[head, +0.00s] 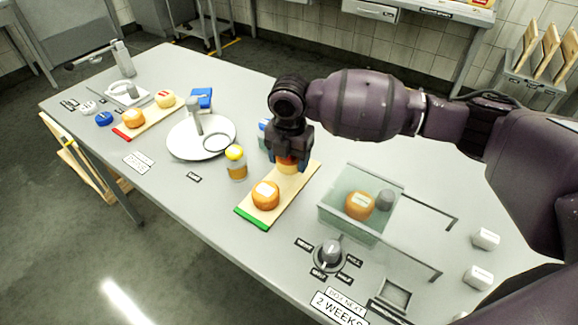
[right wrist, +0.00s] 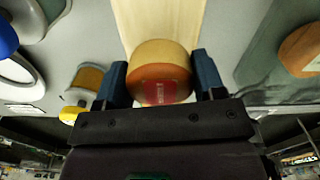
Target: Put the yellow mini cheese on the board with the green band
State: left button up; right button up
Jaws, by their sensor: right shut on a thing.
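My right gripper (head: 289,156) is shut on a small yellow cheese (head: 288,168) at the far end of the board with the green band (head: 252,222). In the right wrist view the cheese (right wrist: 161,64) sits between the two blue fingers (right wrist: 160,80), its side looking more orange, with a red label. The wooden board (right wrist: 160,18) lies beneath it; I cannot tell whether the cheese touches it. An orange cheese with a pale label (head: 265,194) stands near the green band. My left gripper is not in view.
A clear box (head: 340,218) with an orange cheese (head: 359,205) stands right of the board. A yellow-lidded jar (head: 236,163) and a white round plate (head: 182,143) are left. A red-banded board (head: 148,121) holds an orange cheese (head: 133,119) and a yellow cheese (head: 165,98).

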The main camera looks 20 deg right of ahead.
aim_at(289, 167)
notch_tip(289, 167, down, 3)
jog(key=shift+r, duration=0.1)
jog(key=shift+f, duration=0.2)
jog(key=o, duration=1)
jog(key=shift+r, duration=0.1)
notch_tip(289, 167, up, 11)
jog(key=shift+f+p, duration=0.15)
jog(key=shift+p, duration=0.55)
jog(key=shift+r, duration=0.7)
jog(key=shift+a, duration=0.1)
